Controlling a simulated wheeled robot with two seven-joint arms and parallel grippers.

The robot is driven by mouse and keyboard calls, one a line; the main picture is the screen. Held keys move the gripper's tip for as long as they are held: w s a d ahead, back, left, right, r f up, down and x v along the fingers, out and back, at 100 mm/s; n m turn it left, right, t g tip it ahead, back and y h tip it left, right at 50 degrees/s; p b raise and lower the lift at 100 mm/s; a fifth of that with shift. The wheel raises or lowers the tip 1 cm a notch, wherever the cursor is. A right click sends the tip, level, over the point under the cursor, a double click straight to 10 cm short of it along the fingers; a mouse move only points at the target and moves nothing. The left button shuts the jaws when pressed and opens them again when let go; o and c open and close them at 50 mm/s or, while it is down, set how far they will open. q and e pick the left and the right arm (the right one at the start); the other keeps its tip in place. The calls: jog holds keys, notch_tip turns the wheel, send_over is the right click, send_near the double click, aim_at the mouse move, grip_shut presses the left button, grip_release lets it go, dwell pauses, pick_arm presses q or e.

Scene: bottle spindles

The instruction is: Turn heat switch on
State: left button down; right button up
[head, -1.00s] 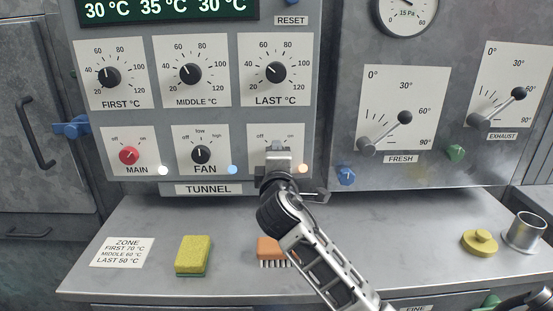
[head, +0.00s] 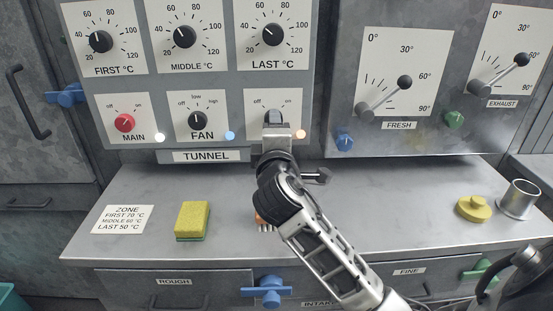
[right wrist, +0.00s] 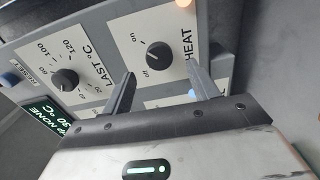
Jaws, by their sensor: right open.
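The heat switch (right wrist: 158,55) is a round black knob on a white plate marked off, on and HEAT. It shows clearly in the right wrist view, and its pale pointer appears to be toward off. My right gripper (right wrist: 160,69) is open, its two fingers apart on either side of the knob; I cannot tell whether they touch it. In the head view my right gripper (head: 273,117) covers the knob and the HEAT label. My left gripper is not in view.
An orange lamp (head: 301,134) is right of the heat switch. The fan knob (head: 196,120) and red main knob (head: 124,122) are to its left; the last-temperature knob (head: 273,34) is above. A yellow sponge (head: 192,219) and a mostly hidden brush (head: 263,224) lie on the counter below.

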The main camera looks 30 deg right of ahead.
jog(key=v, duration=1.1)
jog(key=shift+b, duration=0.35)
jog(key=shift+s+a, duration=0.1)
jog(key=shift+f, duration=0.1)
